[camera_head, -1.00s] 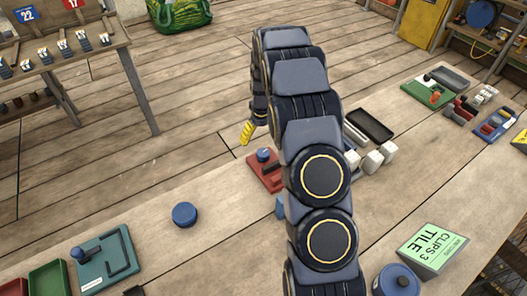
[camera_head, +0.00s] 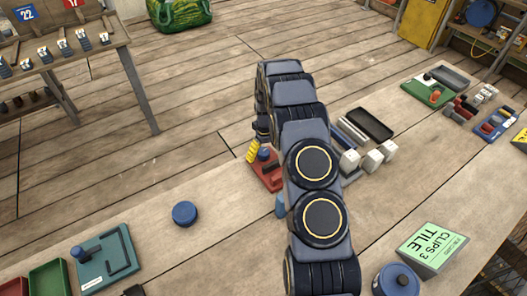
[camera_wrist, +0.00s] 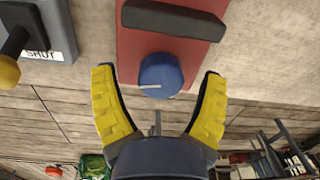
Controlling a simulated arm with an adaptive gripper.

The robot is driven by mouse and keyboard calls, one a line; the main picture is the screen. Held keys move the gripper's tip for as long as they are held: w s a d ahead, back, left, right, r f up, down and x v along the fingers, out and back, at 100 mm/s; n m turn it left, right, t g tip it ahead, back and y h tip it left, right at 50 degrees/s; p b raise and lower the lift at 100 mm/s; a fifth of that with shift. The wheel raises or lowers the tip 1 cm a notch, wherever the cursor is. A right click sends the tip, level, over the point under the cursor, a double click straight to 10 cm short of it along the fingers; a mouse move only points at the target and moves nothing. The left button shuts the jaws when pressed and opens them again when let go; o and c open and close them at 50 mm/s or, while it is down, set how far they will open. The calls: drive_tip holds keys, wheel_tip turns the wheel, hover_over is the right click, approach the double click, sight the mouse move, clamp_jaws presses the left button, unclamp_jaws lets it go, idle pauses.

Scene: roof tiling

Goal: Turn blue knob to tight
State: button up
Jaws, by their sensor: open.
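The blue knob (camera_wrist: 160,72) stands on a red base (camera_wrist: 135,35) and carries a white pointer line on its rim. In the head view the knob (camera_head: 264,154) sits on the red base (camera_head: 268,180), partly hidden by my arm. My gripper (camera_wrist: 158,78) is open, with one yellow finger on each side of the knob and a visible gap on both sides. In the head view a yellow finger (camera_head: 253,152) shows just left of the knob. I cannot read any tight mark.
A dark bar (camera_wrist: 175,18) lies on the red base beside the knob. A grey block marked SHUT (camera_wrist: 35,35) with a lever is at the wrist view's left. White blocks (camera_head: 373,160) and a black tray (camera_head: 370,124) lie to the right. A blue disc (camera_head: 185,213) lies on the bench.

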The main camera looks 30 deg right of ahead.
sight(265, 151)
drive_tip(key=c, duration=1.1)
drive_tip(key=m, duration=0.4)
drive_tip(key=shift+s+m, duration=0.1)
drive_tip(key=shift+m, duration=0.3)
drive_tip(key=o, duration=1.1)
wheel_tip(265, 151, up, 12)
drive_tip(key=shift+d, duration=0.2)
